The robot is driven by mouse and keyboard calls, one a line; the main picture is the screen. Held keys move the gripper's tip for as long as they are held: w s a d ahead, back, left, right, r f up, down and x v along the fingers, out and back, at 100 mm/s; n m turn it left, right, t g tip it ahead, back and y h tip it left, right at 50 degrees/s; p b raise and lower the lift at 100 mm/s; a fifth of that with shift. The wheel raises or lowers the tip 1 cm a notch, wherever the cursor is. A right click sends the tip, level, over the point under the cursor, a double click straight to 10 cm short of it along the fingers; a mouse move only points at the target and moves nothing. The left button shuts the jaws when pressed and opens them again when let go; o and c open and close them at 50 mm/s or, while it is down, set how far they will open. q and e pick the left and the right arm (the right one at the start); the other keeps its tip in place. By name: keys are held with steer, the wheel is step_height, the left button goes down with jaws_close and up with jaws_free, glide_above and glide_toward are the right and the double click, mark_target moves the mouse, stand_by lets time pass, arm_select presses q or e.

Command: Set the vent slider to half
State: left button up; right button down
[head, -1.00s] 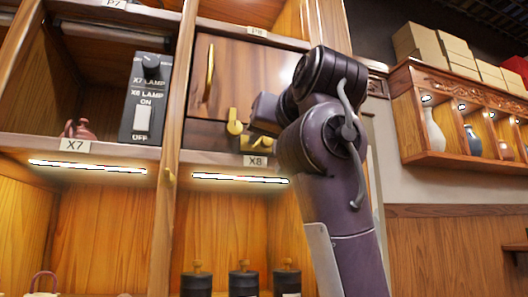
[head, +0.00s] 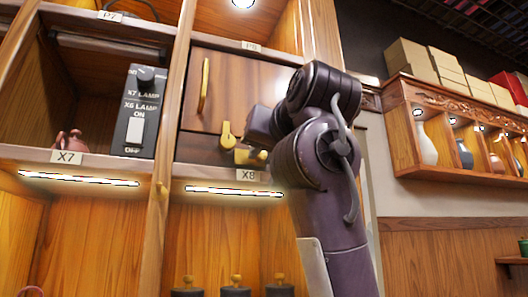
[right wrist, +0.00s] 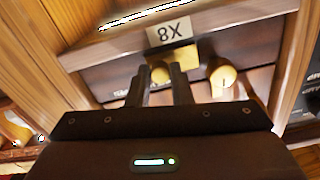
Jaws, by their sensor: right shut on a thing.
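The vent slider's small round brass knob (right wrist: 160,72) sits on a brass plate (head: 243,157) in the dark strip below the wooden cabinet door, above the X8 label. My right gripper (right wrist: 164,82) is shut on this knob, with one dark finger on each side of it. In the head view its fingertips are hidden behind my arm. A second brass knob (head: 227,136) with a pointer shape is beside the slider, and it also shows in the right wrist view (right wrist: 222,76). Small lettering on the strip is partly covered and unreadable. My left gripper is out of view.
A dark switch panel (head: 139,110) for lamps is on the left. The door has a vertical brass handle (head: 204,85). A lit lamp strip (head: 234,191) runs under the X8 shelf, with several dark jars (head: 236,292) below. A reddish teapot (head: 69,142) is at left.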

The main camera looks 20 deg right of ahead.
steer(key=shift+d, duration=1.55)
steer(key=c, duration=1.3)
jaws_free()
steer(key=shift+w+a, duration=0.15)
steer(key=shift+w, duration=0.05)
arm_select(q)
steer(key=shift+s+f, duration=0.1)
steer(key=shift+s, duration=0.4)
